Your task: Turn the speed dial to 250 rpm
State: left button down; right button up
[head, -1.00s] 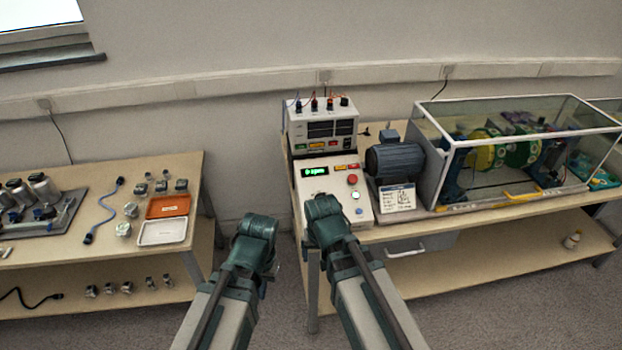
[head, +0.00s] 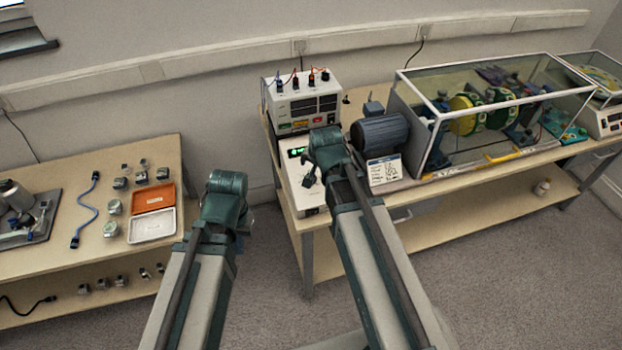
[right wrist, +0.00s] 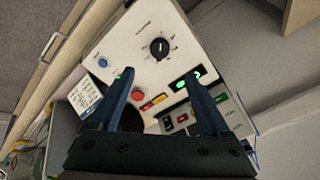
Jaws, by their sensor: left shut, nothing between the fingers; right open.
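The speed dial (right wrist: 159,48) is a black round knob with a pale pointer mark on the white sloped control panel (right wrist: 128,40). The panel also shows in the head view (head: 300,197), partly covered by my right arm. Its lit green display (right wrist: 183,80) shows beside my fingers, too small to read. My right gripper (right wrist: 159,74) is open above the panel, its fingers pointing toward the dial, with nothing between them. The dial is apart from the fingers. My left gripper (head: 240,221) is shut and empty, over the gap between the tables, mostly hidden behind its wrist.
A red button (right wrist: 138,96) and a blue button (right wrist: 102,62) sit on the panel. A power unit with cables (head: 303,105) stands behind it. A blue motor (head: 379,133) and a glass-cased rig (head: 490,110) stand right. The left table holds an orange tray (head: 153,197).

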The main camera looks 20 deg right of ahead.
jog(key=b+x, duration=0.9)
jog(key=x, duration=0.3)
jog(key=shift+b, duration=0.4)
grip_shut()
